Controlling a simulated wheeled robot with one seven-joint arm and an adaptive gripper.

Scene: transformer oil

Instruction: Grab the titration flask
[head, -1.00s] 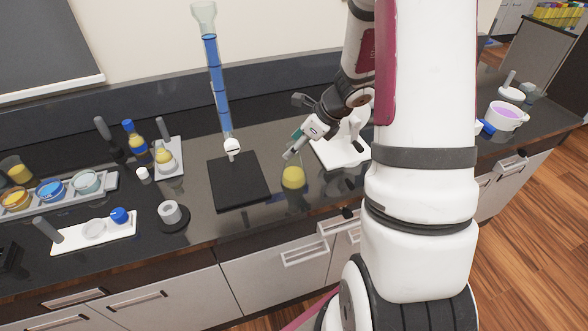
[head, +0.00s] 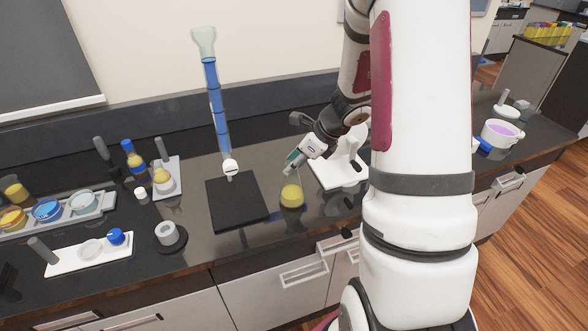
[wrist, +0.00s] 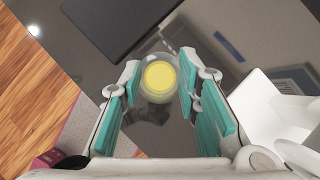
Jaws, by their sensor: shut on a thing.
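The titration flask (head: 292,196) is clear glass with yellow liquid in its base. It stands on the dark counter just right of the black burette base plate (head: 238,201). My gripper (head: 290,169) is at the flask's upper part, reaching in from the upper right. In the wrist view, the flask's round yellow base (wrist: 158,75) shows between the two teal-padded fingers, and my gripper (wrist: 160,85) is shut on it. The flask's neck is hard to make out in both views.
A tall burette of blue liquid (head: 217,105) rises over the black plate, left of the flask. A white stand (head: 335,175) is close on the right. A grey ring on a black disc (head: 168,234) and a white tray (head: 75,258) lie further left.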

